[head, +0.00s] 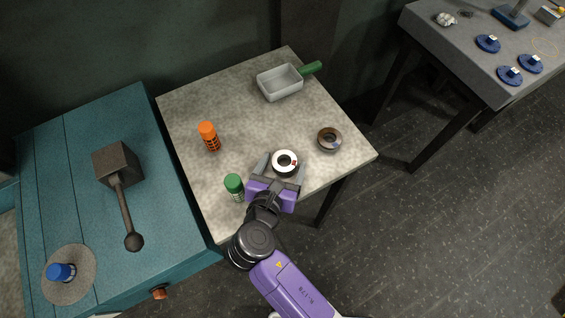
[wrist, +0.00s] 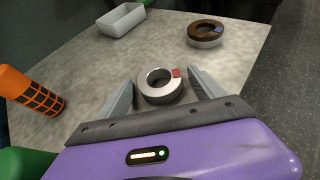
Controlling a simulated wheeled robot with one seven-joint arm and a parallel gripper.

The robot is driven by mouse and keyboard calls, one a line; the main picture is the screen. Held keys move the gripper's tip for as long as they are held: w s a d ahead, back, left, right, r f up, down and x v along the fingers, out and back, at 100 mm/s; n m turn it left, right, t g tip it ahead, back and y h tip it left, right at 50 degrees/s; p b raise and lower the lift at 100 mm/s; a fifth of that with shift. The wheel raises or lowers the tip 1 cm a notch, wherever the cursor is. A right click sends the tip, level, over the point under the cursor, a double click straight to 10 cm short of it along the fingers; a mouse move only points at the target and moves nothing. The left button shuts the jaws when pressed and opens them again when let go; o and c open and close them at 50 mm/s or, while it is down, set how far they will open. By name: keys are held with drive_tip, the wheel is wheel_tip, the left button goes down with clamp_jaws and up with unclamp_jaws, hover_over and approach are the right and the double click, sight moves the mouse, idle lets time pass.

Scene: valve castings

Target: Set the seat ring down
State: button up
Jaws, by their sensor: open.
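The seat ring (head: 285,170) is a pale metal ring with a small red mark on its top. It rests on the speckled grey table (head: 240,95), and it also shows in the wrist view (wrist: 159,94). My gripper (head: 281,163) is open, with one finger on each side of the ring. In the wrist view my gripper (wrist: 160,92) shows a gap between each finger and the ring. A second ring (head: 329,139), brown on top, lies to the right of it on the same table.
A grey tray (head: 280,84) with a green handle sits at the back. The teal bench (head: 80,200) holds a mallet-like tool (head: 118,168). The table's middle is clear.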

drive_tip(key=shift+b+v, duration=0.35)
drive_tip(key=shift+v, duration=3.55)
